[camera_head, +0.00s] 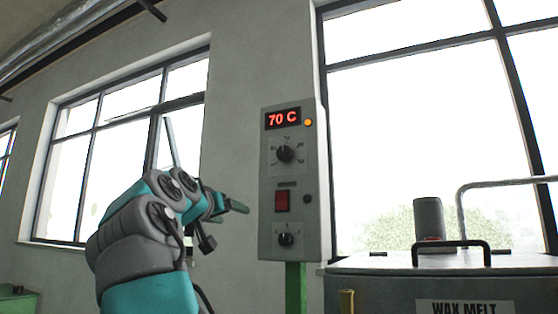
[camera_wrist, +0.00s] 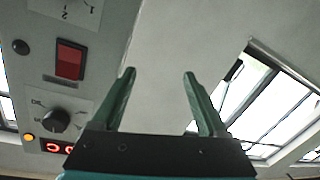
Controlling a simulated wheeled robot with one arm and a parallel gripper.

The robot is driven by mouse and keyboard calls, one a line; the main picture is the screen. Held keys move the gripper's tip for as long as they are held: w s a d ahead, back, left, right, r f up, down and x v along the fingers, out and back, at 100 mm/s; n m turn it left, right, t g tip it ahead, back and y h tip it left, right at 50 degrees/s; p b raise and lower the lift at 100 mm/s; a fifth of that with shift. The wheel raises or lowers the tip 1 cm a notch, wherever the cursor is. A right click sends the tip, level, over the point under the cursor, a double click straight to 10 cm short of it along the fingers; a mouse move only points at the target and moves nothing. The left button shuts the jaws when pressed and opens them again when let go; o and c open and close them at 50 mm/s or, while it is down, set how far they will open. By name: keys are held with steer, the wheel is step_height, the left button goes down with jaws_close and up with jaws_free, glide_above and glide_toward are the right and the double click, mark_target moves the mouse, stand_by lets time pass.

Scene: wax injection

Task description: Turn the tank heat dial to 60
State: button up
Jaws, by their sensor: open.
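A grey control box (camera_head: 267,206) stands on a green post right of my arm in the head view. Its red display (camera_head: 283,118) reads 70 C. Below the display is a black dial (camera_head: 285,153) with a marked scale. A second, smaller black dial (camera_head: 286,239) sits near the bottom of the box. In the wrist view the upper dial (camera_wrist: 56,120) and the display (camera_wrist: 58,146) show at left, turned over. My gripper (camera_wrist: 158,75) is open and empty, beside the box and apart from both dials. In the head view my gripper (camera_head: 222,222) is left of the box.
A red switch (camera_head: 282,201) sits between the two dials, and an orange lamp (camera_head: 308,122) glows by the display. A wax melt tank (camera_head: 400,290) with a black lid handle (camera_head: 450,244) stands at right. Windows line the wall behind.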

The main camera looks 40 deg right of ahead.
steer(key=s+r+m+h, duration=0.3)
steer(key=r+m, duration=0.1)
steer(key=r, duration=0.4)
steer(key=m+g+h, duration=0.2)
steer(key=m+h, duration=0.2)
steer(key=m, duration=0.2)
glide_toward(282, 154)
steer(key=d, duration=0.1)
steer(key=p+x, duration=0.1)
steer(key=x, duration=0.6)
steer(key=shift+w+d+r+p, duration=0.2)
steer(key=shift+r+p, duration=0.15)
steer(key=shift+c, duration=0.3)
jaws_close()
